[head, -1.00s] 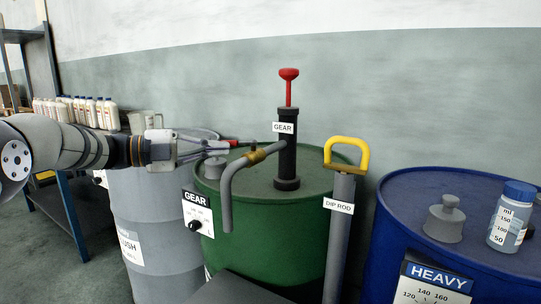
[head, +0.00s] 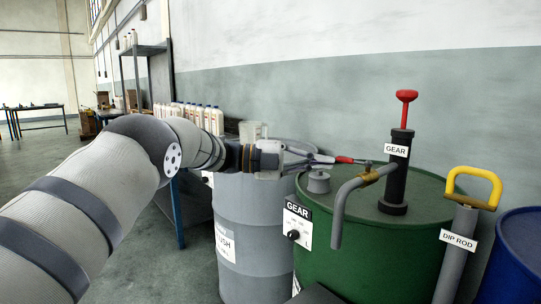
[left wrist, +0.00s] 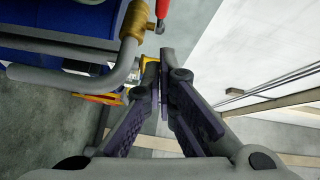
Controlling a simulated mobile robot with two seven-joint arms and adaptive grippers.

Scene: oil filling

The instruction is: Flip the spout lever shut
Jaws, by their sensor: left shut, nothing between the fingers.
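The spout lever is a thin rod with a red grip (head: 345,160), above the brass valve (head: 370,177) of the grey spout pipe (head: 341,212). The grip points left, toward my left gripper (head: 328,160). The gripper is shut and empty, its fingertips close to the end of the grip; I cannot tell in the head view whether they touch. In the left wrist view the shut fingertips (left wrist: 164,60) are a little below the red grip (left wrist: 162,9), with a small gap in the picture. The brass valve (left wrist: 137,20) is left of them. My right gripper is out of view.
The GEAR pump (head: 397,170) with its red handle stands on the green drum (head: 370,250). A grey cap (head: 318,182) is just below my left gripper. A yellow-handled dip rod (head: 456,240) and a blue drum (head: 515,265) are to the right. A grey drum (head: 240,205) stands left.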

